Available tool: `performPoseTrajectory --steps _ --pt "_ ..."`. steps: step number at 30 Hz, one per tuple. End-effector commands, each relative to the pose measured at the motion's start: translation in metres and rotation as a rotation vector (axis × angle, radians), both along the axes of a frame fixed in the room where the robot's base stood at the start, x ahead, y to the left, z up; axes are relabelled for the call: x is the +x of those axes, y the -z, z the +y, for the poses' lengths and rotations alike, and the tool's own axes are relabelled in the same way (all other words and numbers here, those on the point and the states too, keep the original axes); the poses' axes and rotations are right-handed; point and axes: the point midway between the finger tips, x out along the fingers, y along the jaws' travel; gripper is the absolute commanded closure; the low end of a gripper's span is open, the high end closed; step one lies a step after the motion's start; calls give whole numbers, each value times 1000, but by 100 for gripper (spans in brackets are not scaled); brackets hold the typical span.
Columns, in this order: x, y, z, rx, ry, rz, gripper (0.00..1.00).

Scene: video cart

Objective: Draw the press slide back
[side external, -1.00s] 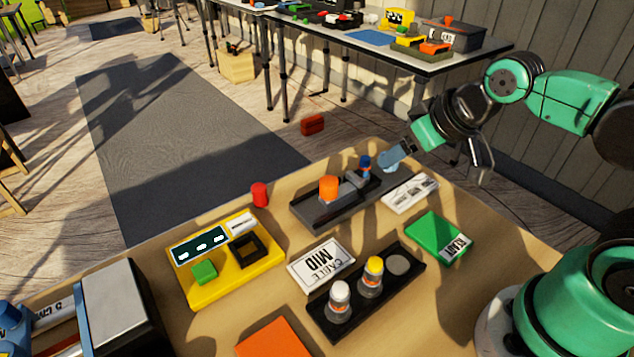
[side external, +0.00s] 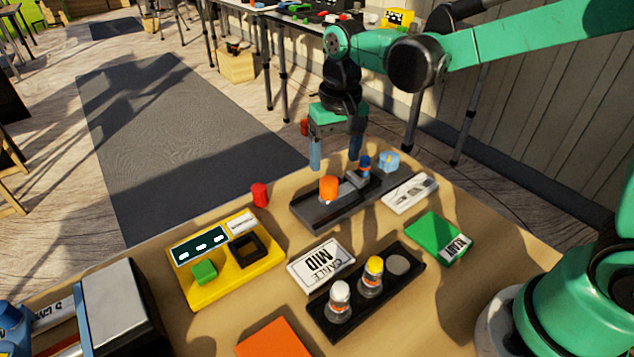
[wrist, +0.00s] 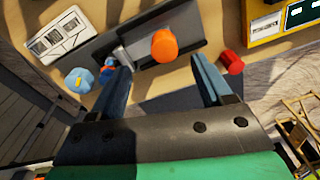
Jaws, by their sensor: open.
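The press is a dark grey base (side external: 315,215) at the far edge of the table, with a grey slide part (side external: 354,181) on it. An upright orange cylinder (side external: 328,188) stands at its left part, and a small blue and red piece (side external: 364,166) at its right end. My gripper (side external: 336,162) points down above and behind the press, its two blue fingers wide apart and empty. In the wrist view the orange cylinder (wrist: 164,46) shows between and beyond the fingertips (wrist: 160,65). The left finger partly covers the small blue piece (wrist: 106,73).
A light blue knob (side external: 389,161) stands right of the press, and a red cylinder (side external: 260,195) left of it. A white labelled plate (side external: 410,193), yellow panel (side external: 225,270), green box (side external: 438,238) and black bottle tray (side external: 365,310) lie nearer.

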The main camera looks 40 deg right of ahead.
Motion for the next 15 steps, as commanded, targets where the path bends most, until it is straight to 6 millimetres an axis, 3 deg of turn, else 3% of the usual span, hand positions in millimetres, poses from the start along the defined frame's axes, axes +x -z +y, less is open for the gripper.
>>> performPoseTrajectory --steps 8,15 --pt "7 22 5 -6 20 49 28" --pt "7 53 5 -4 19 47 28"
